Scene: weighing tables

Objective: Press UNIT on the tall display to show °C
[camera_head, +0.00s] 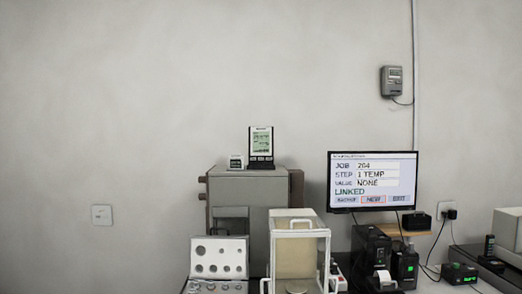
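The tall display (261,143) is a small upright unit with a pale green screen and a dark base. It stands on top of a grey cabinet (234,187). Dark keys show along its lower front, but their labels and the screen's digits are too small to read, so I cannot tell which key is UNIT or which unit is shown. A smaller display (236,162) stands just left of it. My gripper is not in this view.
A monitor (373,183) reads "STEP 1 TEMP", "VALUE NONE", "LINKED". In front of the cabinet stand a glass-sided balance (298,232) and an open weight case (219,256). Black devices (371,258) stand at the right.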

